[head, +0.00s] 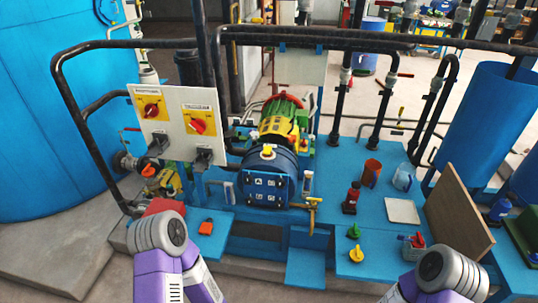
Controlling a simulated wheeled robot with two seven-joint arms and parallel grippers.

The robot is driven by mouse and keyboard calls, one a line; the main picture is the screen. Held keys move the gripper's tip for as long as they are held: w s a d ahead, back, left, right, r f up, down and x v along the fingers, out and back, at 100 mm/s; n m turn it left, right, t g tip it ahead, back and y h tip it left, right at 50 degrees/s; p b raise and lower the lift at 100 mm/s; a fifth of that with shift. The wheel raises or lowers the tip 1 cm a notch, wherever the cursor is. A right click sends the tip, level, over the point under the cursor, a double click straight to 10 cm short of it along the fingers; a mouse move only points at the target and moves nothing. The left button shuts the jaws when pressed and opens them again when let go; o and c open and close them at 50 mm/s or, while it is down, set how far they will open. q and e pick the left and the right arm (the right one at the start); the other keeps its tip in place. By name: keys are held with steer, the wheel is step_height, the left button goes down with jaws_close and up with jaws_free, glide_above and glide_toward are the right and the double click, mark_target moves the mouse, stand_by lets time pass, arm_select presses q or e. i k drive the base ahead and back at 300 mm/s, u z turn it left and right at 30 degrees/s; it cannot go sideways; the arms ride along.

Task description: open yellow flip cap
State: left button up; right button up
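A small yellow cap-like piece (267,150) sits on top of the blue round vessel (269,163) in the middle. It is too small to tell whether it is open or shut. Another small yellow piece (357,254) stands on the blue table at the right, just in front of a green one (354,231). I cannot tell which of these is the flip cap. My two purple and grey arms come in at the bottom left and bottom right, well apart from both yellow pieces. No gripper fingers show on either arm.
A white panel with two red switches (173,112) stands left of the vessel. A red-and-black bottle (351,198), brown cup (371,172), pale jug (403,177) and white square plate (402,211) stand on the right table, beside an upright brown board (458,224). Black pipes cross overhead.

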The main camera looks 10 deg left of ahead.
mark_target(267, 149)
steer(key=u, duration=0.05)
steer(key=i, duration=1.35)
steer(key=u, duration=0.55)
